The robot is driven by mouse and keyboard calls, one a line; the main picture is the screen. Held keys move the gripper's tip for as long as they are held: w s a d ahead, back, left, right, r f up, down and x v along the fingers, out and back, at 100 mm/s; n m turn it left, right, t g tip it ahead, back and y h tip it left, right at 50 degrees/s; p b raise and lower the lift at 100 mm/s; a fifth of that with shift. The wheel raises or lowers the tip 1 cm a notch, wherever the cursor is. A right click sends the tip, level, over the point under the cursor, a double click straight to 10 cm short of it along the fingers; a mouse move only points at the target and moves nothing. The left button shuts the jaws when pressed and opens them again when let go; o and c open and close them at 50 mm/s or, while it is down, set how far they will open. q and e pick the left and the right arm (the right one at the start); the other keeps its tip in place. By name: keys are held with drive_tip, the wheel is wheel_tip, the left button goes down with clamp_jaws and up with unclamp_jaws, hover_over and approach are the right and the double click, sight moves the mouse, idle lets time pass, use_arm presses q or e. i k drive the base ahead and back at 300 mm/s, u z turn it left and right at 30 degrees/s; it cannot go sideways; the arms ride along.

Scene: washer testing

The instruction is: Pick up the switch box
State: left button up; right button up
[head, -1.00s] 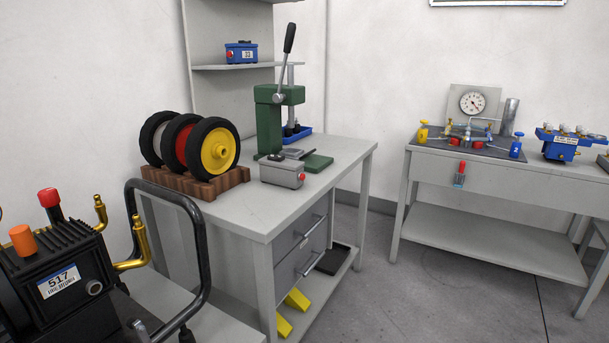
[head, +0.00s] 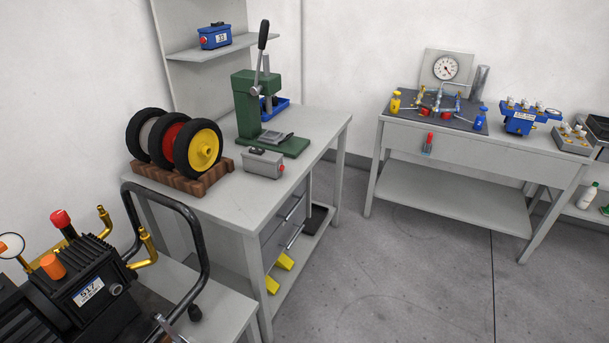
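A small grey box (head: 263,163) with a black switch on top and a red button on its right end sits on the near workbench (head: 240,207), in front of the green lever press (head: 260,125). A blue box (head: 215,37) with a red button and a white label sits on the wall shelf (head: 225,48) above. Either could be the switch box; I cannot tell which from the frame. Both stand free of any gripper.
Three wheels (head: 205,150) stand in a wooden rack (head: 190,178) left of the grey box. A black machine (head: 85,285) and a bent black tube frame (head: 203,235) are at the lower left. A second bench (head: 450,145) stands at the right. The floor (head: 400,270) between is clear.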

sight(261, 161)
drive_tip(key=z, duration=0.5)
drive_tip(key=i, duration=2.9)
drive_tip(key=u, duration=2.75)
